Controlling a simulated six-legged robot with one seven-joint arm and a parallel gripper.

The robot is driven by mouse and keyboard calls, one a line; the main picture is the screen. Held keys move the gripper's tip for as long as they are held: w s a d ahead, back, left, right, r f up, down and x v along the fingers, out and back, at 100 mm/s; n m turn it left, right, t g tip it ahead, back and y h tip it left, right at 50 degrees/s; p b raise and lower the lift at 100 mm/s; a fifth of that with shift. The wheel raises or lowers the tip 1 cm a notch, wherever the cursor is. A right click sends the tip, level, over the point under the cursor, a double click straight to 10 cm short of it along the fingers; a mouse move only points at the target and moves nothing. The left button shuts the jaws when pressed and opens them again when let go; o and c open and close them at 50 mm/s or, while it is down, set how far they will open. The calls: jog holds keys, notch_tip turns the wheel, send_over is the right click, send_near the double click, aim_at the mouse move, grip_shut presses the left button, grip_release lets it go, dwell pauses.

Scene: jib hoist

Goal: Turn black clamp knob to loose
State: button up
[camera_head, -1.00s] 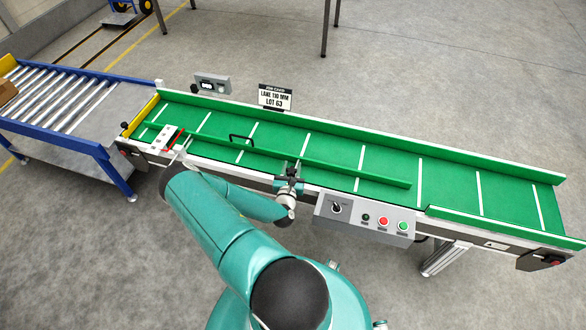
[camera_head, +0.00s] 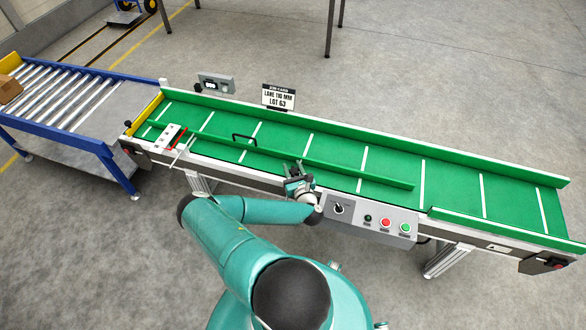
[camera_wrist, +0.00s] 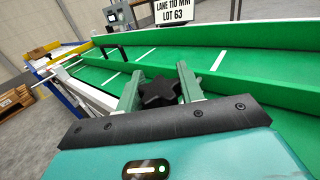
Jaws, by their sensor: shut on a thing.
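The black clamp knob (camera_wrist: 158,92) is a lobed star shape between the two green fingers of my gripper (camera_wrist: 159,88) in the wrist view. The fingers are shut on it from both sides. In the head view my gripper (camera_head: 299,186) is at the near edge of the green conveyor (camera_head: 420,180), just left of the grey control box, and largely hides the knob. A green guide rail (camera_head: 340,172) with a black handle (camera_head: 244,138) runs along the belt behind the gripper. The clamp's lower parts are hidden.
The grey control box (camera_head: 370,218) with a dial and red and green buttons sits close right of my gripper. A sign reading "LANE 110 MM LOT 63" (camera_head: 279,97) stands on the far side. A blue roller table (camera_head: 100,147) adjoins at left.

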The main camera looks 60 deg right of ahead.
jog(key=o, duration=1)
jog(key=v, duration=1.4)
jog(key=shift+w, duration=0.1)
